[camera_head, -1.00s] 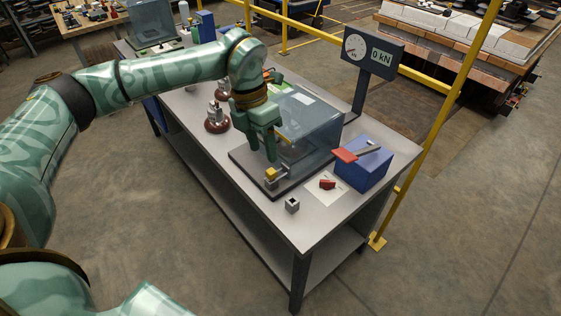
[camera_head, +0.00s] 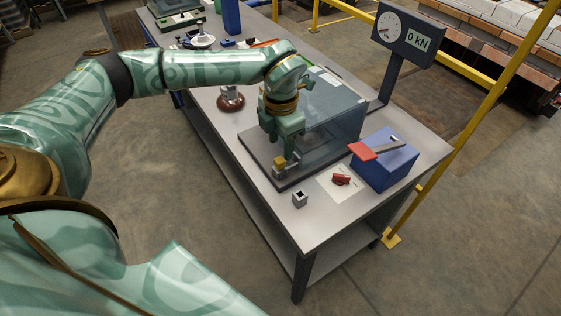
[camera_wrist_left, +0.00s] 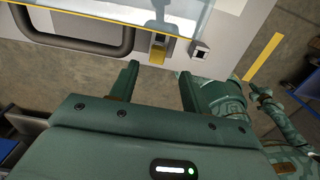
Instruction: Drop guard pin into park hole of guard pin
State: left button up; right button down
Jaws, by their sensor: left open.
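A yellow-headed piece, which looks like the guard pin (camera_head: 279,163), stands at the near corner of the dark base plate by the clear guard. In the left wrist view the yellow piece (camera_wrist_left: 157,54) lies just beyond and between the fingertips. My left gripper (camera_head: 281,151) is open above it, fingers pointing down; the left wrist view also shows the two spread fingers (camera_wrist_left: 160,74) with nothing between them. A small grey block with a dark square hole, which looks like the park hole (camera_head: 299,200), sits apart on the bench; it also shows in the left wrist view (camera_wrist_left: 200,50). My right gripper is not in view.
The clear guard box (camera_head: 335,112) stands behind the gripper. A blue box (camera_head: 386,165) with a red-handled lever, a red item (camera_head: 341,180) on a white sheet, and a gauge (camera_head: 404,36) reading 0 kN are to the right. A brown insulator (camera_head: 231,103) stands left.

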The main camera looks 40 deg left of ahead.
aim_at(279, 159)
pick_arm(q)
jog(key=f, duration=0.1)
jog(key=f+b, duration=0.1)
jog(key=f, duration=0.3)
jog(key=shift+w+a+f+b, duration=0.1)
jog(key=shift+a+f+b, duration=0.05)
jog(key=shift+a+b, duration=0.15)
jog(key=shift+d, duration=0.1)
jog(key=shift+c, duration=0.9)
grip_shut()
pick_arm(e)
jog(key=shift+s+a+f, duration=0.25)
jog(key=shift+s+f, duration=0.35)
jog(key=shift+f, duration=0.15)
